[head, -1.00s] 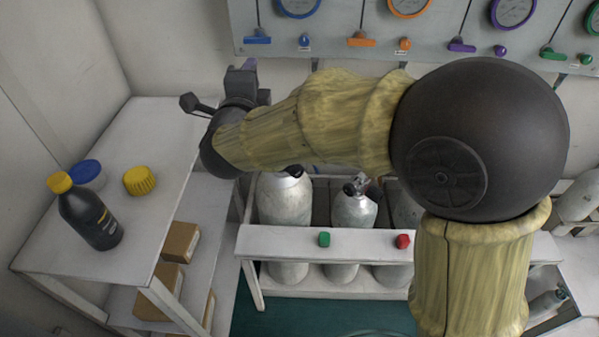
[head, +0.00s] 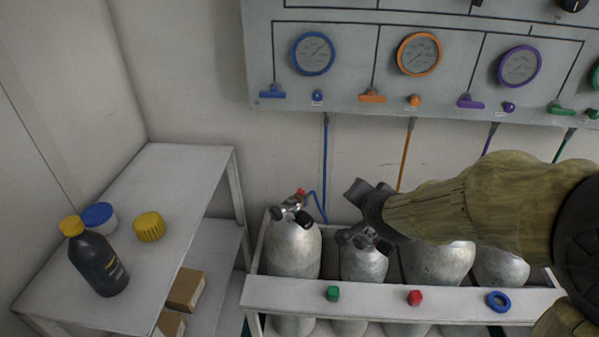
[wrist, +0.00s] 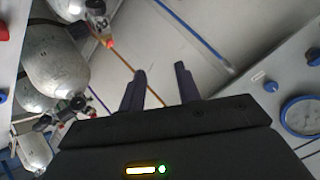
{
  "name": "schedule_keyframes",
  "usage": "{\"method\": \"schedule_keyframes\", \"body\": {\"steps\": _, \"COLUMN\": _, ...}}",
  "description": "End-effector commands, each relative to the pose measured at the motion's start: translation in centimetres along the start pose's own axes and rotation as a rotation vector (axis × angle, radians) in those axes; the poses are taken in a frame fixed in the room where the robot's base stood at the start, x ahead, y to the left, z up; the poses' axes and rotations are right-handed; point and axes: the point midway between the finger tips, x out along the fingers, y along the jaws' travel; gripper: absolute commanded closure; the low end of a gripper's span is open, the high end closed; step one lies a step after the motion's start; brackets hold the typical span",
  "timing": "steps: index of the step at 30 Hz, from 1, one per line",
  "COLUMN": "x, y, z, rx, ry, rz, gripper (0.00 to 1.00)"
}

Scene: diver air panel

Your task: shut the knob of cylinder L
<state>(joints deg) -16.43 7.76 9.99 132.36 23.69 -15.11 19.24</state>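Silver cylinders stand in a white rack. The leftmost cylinder (head: 292,250) has a valve with a black knob (head: 304,218), a red fitting and a blue hose. The cylinder beside it (head: 364,264) has its valve partly hidden by my gripper. I cannot read a letter L on any cylinder. My gripper (head: 364,189) is above the second cylinder, to the right of the leftmost valve. In the wrist view my gripper (wrist: 162,88) has its two fingers apart with nothing between them. Cylinders (wrist: 55,70) and valves show at left there.
The wall panel (head: 345,95) with gauges and coloured levers is above the rack. The rack's front rail (head: 450,303) carries green, red and blue pieces. A white shelf (head: 185,165) at left holds a dark bottle (head: 98,265), a yellow cap and a blue-lidded tub.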

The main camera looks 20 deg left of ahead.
Motion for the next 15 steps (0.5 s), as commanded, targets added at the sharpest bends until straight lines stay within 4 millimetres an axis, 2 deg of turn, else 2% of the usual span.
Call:
{"method": "schedule_keyframes", "body": {"steps": 1, "x": -0.9, "y": 3.9, "z": 0.3, "rx": -0.063, "ry": -0.061, "rz": 0.076, "gripper": 0.67}}
{"method": "schedule_keyframes", "body": {"steps": 3, "x": -2.5, "y": 8.9, "z": 1.5, "rx": -0.152, "ry": -0.167, "rz": 0.172, "gripper": 0.67}}
{"method": "schedule_keyframes", "body": {"steps": 6, "x": -5.6, "y": 15.3, "z": 3.6, "rx": -0.253, "ry": -0.330, "rz": 0.292, "gripper": 0.67}}
{"method": "schedule_keyframes", "body": {"steps": 7, "x": -6.6, "y": 16.9, "z": 4.3, "rx": -0.277, "ry": -0.378, "rz": 0.320, "gripper": 0.67}}
{"method": "schedule_keyframes", "body": {"steps": 10, "x": -9.6, "y": 20.7, "z": 6.1, "rx": -0.333, "ry": -0.508, "rz": 0.387, "gripper": 0.67}}
{"method": "schedule_keyframes", "body": {"steps": 12, "x": -10.9, "y": 22.2, "z": 6.9, "rx": -0.352, "ry": -0.565, "rz": 0.412, "gripper": 0.67}}
{"method": "schedule_keyframes", "body": {"steps": 15, "x": -11.6, "y": 23.0, "z": 7.4, "rx": -0.365, "ry": -0.600, "rz": 0.425, "gripper": 0.67}}
